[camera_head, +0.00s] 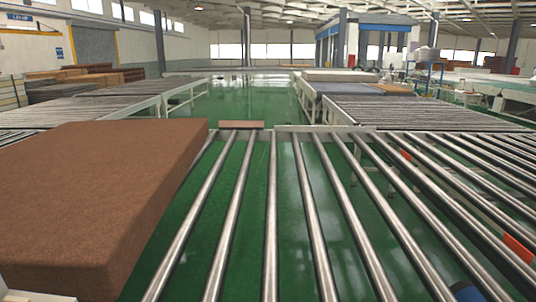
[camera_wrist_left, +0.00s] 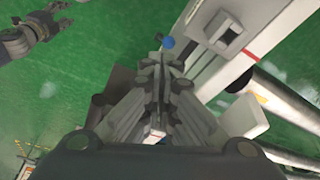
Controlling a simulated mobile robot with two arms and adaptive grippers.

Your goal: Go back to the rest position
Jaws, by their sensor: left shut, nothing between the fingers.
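My left gripper (camera_wrist_left: 162,62) shows in the left wrist view. Its fingers are together with nothing between them, above the green floor and beside a white frame part. A dark grey gripper-like part (camera_wrist_left: 38,32) at the top left of that view looks like my right gripper, but its fingers are too small to judge. Neither gripper shows in the head view. A large brown mattress (camera_head: 95,195) lies flat on the left side of the roller conveyor (camera_head: 270,220) in the head view.
The conveyor's steel rollers fill the front, bare to the right of the mattress. More roller tables (camera_head: 120,105) stand behind on the left and right. Stacked brown mattresses (camera_head: 100,76) lie at the far left. Open green floor (camera_head: 245,95) runs down the middle.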

